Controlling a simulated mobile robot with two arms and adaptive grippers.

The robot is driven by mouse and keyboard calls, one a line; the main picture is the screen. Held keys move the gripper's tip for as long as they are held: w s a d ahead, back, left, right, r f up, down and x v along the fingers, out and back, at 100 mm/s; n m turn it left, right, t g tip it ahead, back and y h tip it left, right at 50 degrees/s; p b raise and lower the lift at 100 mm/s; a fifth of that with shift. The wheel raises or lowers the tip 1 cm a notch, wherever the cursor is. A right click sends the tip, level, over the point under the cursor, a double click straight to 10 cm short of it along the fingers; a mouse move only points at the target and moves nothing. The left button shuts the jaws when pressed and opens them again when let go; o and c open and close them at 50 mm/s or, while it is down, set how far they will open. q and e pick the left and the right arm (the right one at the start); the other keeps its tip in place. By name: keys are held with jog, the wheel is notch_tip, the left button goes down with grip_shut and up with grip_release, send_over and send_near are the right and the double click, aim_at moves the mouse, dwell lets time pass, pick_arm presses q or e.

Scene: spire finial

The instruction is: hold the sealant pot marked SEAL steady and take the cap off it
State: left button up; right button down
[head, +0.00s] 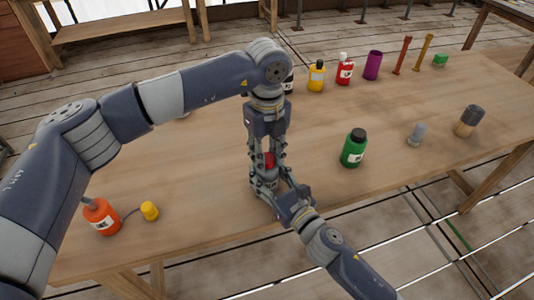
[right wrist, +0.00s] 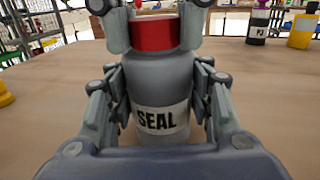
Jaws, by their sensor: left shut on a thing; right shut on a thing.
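The sealant pot (right wrist: 160,88) is a grey cylinder with a SEAL label and stands upright on the wooden table. Its red cap (right wrist: 154,35) sits on top, with no gap visible between cap and pot. My right gripper (right wrist: 165,95) is shut on the pot's body from both sides. My left gripper (head: 268,158) points straight down from above and is shut on the cap; its fingertips show on both sides of the cap in the right wrist view. In the head view, the fingers hide most of the pot, and a bit of red cap (head: 269,160) shows between them.
A green bottle (head: 354,150) stands right of the grippers, with a small grey piece (head: 417,134) and a brown-grey cylinder (head: 469,121) beyond. An orange bottle (head: 101,217) and yellow piece (head: 149,211) are at left. Several bottles, including a yellow one (head: 316,77), line the back.

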aim_at(267, 158)
pick_arm(q)
jog(key=shift+w+a+r, duration=0.15)
pick_arm(e)
jog(key=shift+f, duration=0.1)
pick_arm(q)
jog(key=shift+r, duration=1)
jog(key=shift+r, duration=2)
pick_arm(e)
jog(key=c, duration=0.7)
grip_release()
